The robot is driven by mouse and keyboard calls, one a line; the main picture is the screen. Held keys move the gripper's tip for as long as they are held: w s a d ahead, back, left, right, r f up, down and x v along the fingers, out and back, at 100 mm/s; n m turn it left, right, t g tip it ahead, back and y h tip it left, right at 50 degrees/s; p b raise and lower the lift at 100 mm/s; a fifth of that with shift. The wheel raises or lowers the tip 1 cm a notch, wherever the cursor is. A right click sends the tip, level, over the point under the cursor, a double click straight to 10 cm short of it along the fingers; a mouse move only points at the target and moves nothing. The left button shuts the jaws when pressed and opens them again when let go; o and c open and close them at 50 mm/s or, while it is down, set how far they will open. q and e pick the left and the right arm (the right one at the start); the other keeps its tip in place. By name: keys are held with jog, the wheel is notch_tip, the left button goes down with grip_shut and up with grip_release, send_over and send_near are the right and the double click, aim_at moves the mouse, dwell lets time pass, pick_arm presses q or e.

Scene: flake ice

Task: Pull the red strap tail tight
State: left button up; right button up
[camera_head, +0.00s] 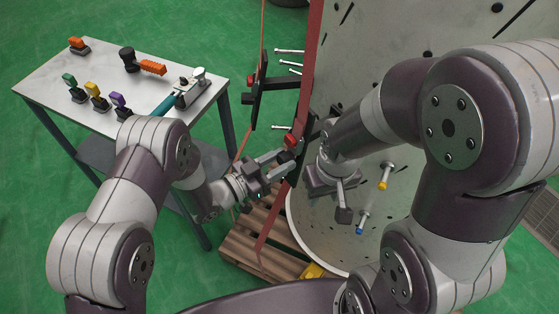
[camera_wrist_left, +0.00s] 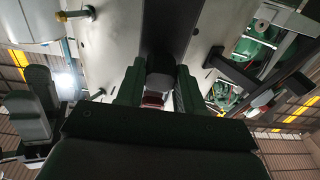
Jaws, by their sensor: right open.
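The red strap (camera_head: 311,75) runs down the edge of the large pale perforated panel in the head view. Its narrow tail (camera_head: 270,232) hangs lower down, above the wooden pallet. A red and black buckle (camera_head: 291,140) sits on the strap. My left gripper (camera_head: 284,163) is just below the buckle, its fingers apart with a dark block at their tips. The left wrist view shows this dark block (camera_wrist_left: 161,80) and a small red part (camera_wrist_left: 153,98) between the fingers; whether they are gripped is unclear. My right gripper (camera_head: 340,200) is open in front of the panel, right of the left one.
A white table (camera_head: 50,80) at the left holds colored clips, an orange-ended tool and a teal-handled tool. Metal pins and a yellow-ended peg (camera_head: 386,176) stick out of the panel (camera_head: 385,75). A wooden pallet (camera_head: 240,248) lies below. Green floor is clear at far left.

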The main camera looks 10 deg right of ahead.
pick_arm(q)
grip_shut()
notch_tip(320, 180, down, 6)
jog(key=a+b, duration=0.1)
jog(key=b, duration=0.4)
jog(key=shift+s+f, duration=0.2)
jog(key=o, duration=0.7)
grip_release()
jog(key=shift+c, duration=0.2)
jog(key=v, duration=1.2)
jog(key=shift+a+b, duration=0.3)
jog(key=shift+b, duration=0.05)
jog(key=shift+s+f, duration=0.1)
